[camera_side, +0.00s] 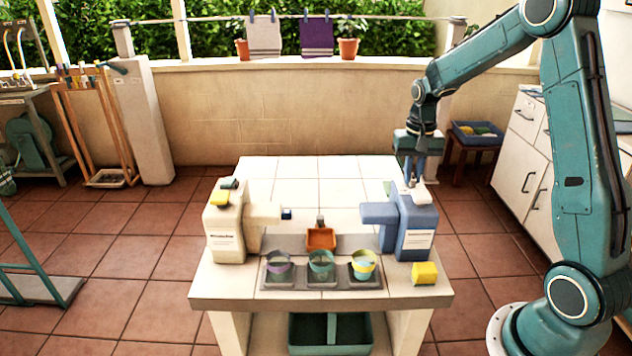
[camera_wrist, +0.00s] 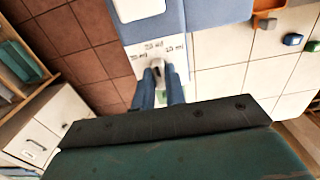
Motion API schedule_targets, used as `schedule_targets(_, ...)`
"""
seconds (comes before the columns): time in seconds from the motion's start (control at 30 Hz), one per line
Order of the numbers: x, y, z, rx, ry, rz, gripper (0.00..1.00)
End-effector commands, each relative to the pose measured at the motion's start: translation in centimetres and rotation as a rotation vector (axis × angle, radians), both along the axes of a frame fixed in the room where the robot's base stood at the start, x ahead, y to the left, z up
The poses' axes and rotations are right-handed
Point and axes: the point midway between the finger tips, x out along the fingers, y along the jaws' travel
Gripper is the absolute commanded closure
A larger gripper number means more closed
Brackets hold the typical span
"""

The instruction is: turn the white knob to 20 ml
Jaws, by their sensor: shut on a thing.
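The blue dispenser (camera_side: 417,222) stands at the right of the tiled table, with a spout to the left and a white pad (camera_side: 421,196) on top. My gripper (camera_side: 413,180) reaches down at its back. In the wrist view, the white knob (camera_wrist: 158,68) sits on a white dial plate (camera_wrist: 147,52) with several small ml marks. My gripper's blue fingers (camera_wrist: 161,78) are shut on the knob, one on each side. The marks are too small to read surely, and I cannot tell which one the knob points to.
A cream dispenser (camera_side: 226,228) stands at the left. Three cups, one of them teal (camera_side: 320,264), stand in a grey tray (camera_side: 296,284) at the front. The back of the table is clear.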

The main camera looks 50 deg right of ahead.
Motion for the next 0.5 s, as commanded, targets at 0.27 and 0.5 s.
schedule_targets(0.27, 0.08, -0.07, 0.04, -0.002, -0.004, -0.002, 1.0)
schedule_targets(0.5, 0.05, -0.05, 0.03, -0.002, -0.002, -0.001, 0.65)
